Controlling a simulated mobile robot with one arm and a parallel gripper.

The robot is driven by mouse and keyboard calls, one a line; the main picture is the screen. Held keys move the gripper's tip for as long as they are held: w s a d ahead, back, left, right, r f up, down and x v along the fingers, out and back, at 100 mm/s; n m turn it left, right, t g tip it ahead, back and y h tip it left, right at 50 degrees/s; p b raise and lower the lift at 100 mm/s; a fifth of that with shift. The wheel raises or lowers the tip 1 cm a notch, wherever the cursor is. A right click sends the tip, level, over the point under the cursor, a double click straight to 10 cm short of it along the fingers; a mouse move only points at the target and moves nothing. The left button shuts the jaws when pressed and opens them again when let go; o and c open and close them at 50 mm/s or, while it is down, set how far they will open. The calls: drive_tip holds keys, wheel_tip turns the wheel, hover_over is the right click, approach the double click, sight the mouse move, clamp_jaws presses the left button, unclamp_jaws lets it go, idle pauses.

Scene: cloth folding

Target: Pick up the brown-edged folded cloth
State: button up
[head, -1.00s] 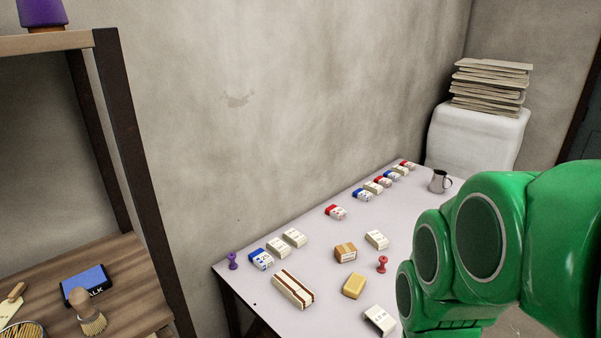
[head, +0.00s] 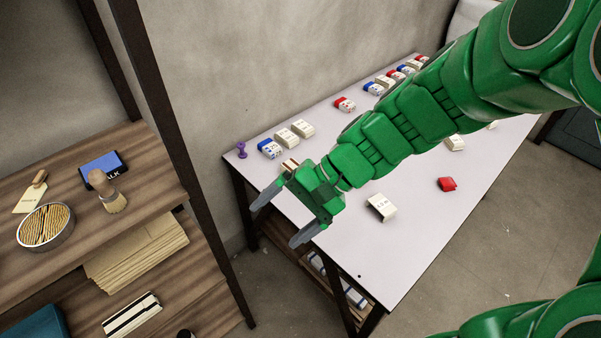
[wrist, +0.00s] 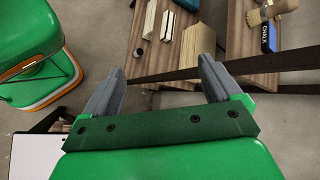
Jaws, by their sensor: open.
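A folded cream cloth with dark brown-black stripes (head: 132,313) lies on the lower wooden shelf at the lower left; it also shows at the top of the wrist view (wrist: 150,20). Another cream cloth with brown bands (head: 291,165) lies on the white table, mostly hidden behind my gripper. I cannot tell for certain which is the brown-edged one.
A cream folded stack (head: 138,250) lies on the lower shelf behind the striped cloth. The upper shelf holds a chalk box (head: 102,168), a brush (head: 108,192) and a round tin (head: 45,227). A dark shelf post (head: 195,190) stands between shelf and table (head: 400,225).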

drive_tip(key=w+a+m+t+y, duration=0.2)
drive_tip(key=w+a+m+y, duration=0.3)
drive_tip(key=w, duration=0.6)
drive_tip(key=w+f+m+t+y, duration=0.1)
drive_tip(key=w+f+m+t, duration=0.25)
drive_tip(key=w, duration=0.25)
drive_tip(key=w+f+m+t, duration=0.2)
drive_tip(key=w+f+m, duration=0.15)
drive_tip(key=w, duration=0.25)
drive_tip(key=m+t+h, duration=0.6)
drive_tip(key=m, duration=0.7)
approach(291, 164)
drive_tip(key=s+d, duration=0.1)
drive_tip(key=s, duration=0.1)
drive_tip(key=s+d, duration=0.1)
drive_tip(key=d, duration=0.1)
drive_tip(key=shift+s+d+f, duration=0.2)
drive_tip(key=shift+s+f, duration=0.15)
drive_tip(key=shift+f, duration=0.05)
drive_tip(key=shift+x, duration=3.85)
drive_tip(key=shift+f, duration=0.15)
drive_tip(key=c, duration=1.2)
drive_tip(key=shift+d+r, duration=0.1)
drive_tip(key=shift+r, duration=0.1)
